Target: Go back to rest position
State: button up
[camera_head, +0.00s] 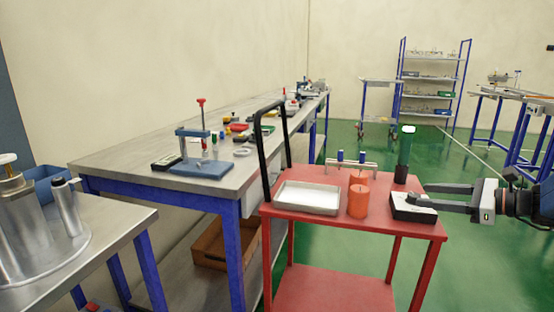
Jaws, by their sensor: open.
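My gripper (425,196) reaches in from the right edge, over the right end of the red cart (380,221). Its two long dark fingers point left and are apart, so it is open. The fingertips overlap a small black and white device (401,207) on the cart top. I cannot tell whether they touch it. A dark green cylinder with a bright light top (405,146) stands upright just behind the fingertips. No object is clearly held. The rest of my arm is mostly out of view at right.
The cart also holds a white tray (308,197), orange cylinders (358,201) and a small rack (350,163). A long workbench (135,170) with a blue press (200,168) stands left. A metal apparatus (22,240) is front left. Green floor (335,265) is open behind the cart.

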jog(key=s+a+f+n+g+h, duration=0.25)
jog(key=s+a+f+n, duration=0.2)
jog(key=s+a, duration=0.3)
jog(key=s+a+f+n+g+h, duration=0.1)
jog(key=s+a+f+n+g, duration=0.25)
jog(key=s+a+n, duration=0.35)
jog(key=s+f+n+h, duration=0.2)
jog(key=s+n+h, duration=0.1)
jog(key=s+n, duration=0.3)
jog(key=s+d+f+n+h, duration=0.1)
jog(key=s+f+n+h, duration=0.2)
jog(key=s+n, duration=0.3)
jog(key=shift+f+n+h, duration=0.15)
jog(key=shift+n+h, duration=0.3)
jog(key=shift+h, duration=0.1)
jog(key=shift+d, duration=0.1)
